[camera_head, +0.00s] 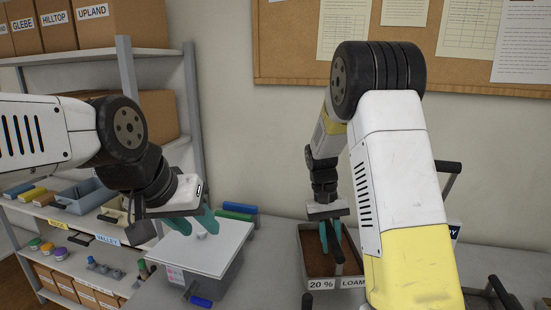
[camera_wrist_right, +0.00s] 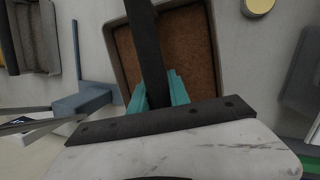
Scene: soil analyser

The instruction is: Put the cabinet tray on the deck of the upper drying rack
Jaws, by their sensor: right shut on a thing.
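A grey-walled tray of brown soil, labelled "20 %" and "LOAM" (camera_head: 322,284), is on the grey bench in the head view; it also shows in the right wrist view (camera_wrist_right: 196,50). I cannot tell whether it touches the bench. My right gripper (camera_head: 330,243) is over it, with teal fingers shut on its dark bar handle (camera_wrist_right: 147,45). My left gripper (camera_head: 196,225) is open and empty above a white-topped box (camera_head: 190,250). No drying rack deck can be made out clearly; my right arm hides much of the right side.
Dark-ended bars (camera_head: 448,167) stand right of my right arm, near a partly hidden label ending in "Y" (camera_head: 454,232). Shelves with bins and cartons (camera_head: 105,55) stand at left. Green and blue rolls (camera_head: 238,211) lie behind the box. A corkboard (camera_head: 290,50) hangs behind.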

